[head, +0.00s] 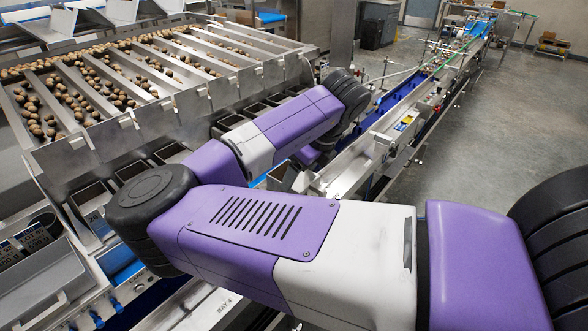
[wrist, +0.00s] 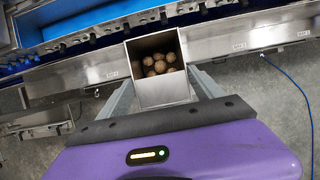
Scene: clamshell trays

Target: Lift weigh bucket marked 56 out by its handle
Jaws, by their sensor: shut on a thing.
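In the wrist view, a square open-topped metal weigh bucket (wrist: 163,93) stands between the two grey fingers of my gripper (wrist: 163,84). Several round brown pieces (wrist: 158,65) lie inside it. My gripper is shut on the bucket at its near side. The handle cannot be made out, as the gripper body is in front of it. The number 56 is not legible on the bucket. The bucket overlaps the machine's metal rail in the picture; I cannot tell how high it is above it. In the head view my own arm hides the gripper and this bucket.
A labelled metal rail (wrist: 240,43) runs on both sides of the bucket, with a blue-lined trough (wrist: 85,20) behind it. In the head view, a feeder with sloped channels (head: 120,85) is at left and a blue conveyor (head: 395,97) runs away. Grey floor (head: 490,115) at right is clear.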

